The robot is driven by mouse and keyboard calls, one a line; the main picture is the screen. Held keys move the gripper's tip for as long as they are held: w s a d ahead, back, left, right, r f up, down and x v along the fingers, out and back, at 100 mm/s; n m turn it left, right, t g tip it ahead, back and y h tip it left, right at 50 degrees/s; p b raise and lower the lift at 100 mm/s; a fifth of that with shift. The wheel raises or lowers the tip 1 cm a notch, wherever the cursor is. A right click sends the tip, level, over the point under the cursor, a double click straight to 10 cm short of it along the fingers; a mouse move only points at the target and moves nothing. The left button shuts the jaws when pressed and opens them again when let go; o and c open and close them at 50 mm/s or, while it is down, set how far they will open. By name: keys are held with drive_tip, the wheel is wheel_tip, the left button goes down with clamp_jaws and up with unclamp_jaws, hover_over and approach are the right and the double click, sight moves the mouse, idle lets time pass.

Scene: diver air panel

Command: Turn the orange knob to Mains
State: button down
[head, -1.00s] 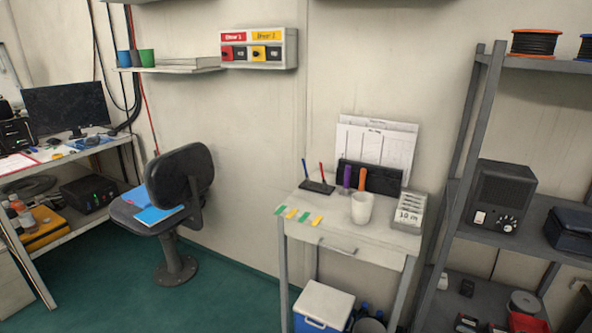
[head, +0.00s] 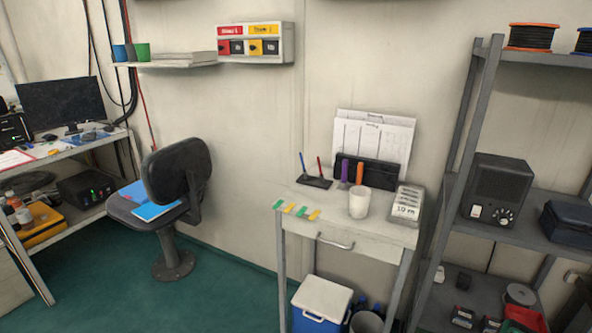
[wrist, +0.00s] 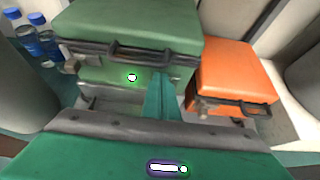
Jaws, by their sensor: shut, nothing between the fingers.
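A grey wall panel (head: 288,42) hangs on the back wall, upper middle-left of the head view. It has a red label, a yellow label and small red, yellow and black parts below them. I cannot make out a clearly orange knob or the word Mains. My gripper (wrist: 160,80) shows in the wrist view as two green fingers shut together in the middle, in front of a green case (wrist: 120,30). It holds nothing and is far from the panel. It does not show in the head view.
An orange case (wrist: 235,72) stands beside the green case. A small table (head: 345,243) with a white cup (head: 359,203) stands below and right of the panel. A chair (head: 178,172) stands left, a grey shelf rack (head: 545,239) right. Green floor between is clear.

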drive_tip(key=shift+a+r, duration=0.1)
drive_tip(key=shift+r, duration=0.25)
drive_tip(key=shift+s+a, duration=0.65)
drive_tip(key=shift+s, duration=0.3)
drive_tip(key=shift+s+a, duration=0.65)
drive_tip(key=shift+s, duration=0.3)
drive_tip(key=shift+s+a, duration=0.25)
drive_tip(key=shift+s, duration=0.3)
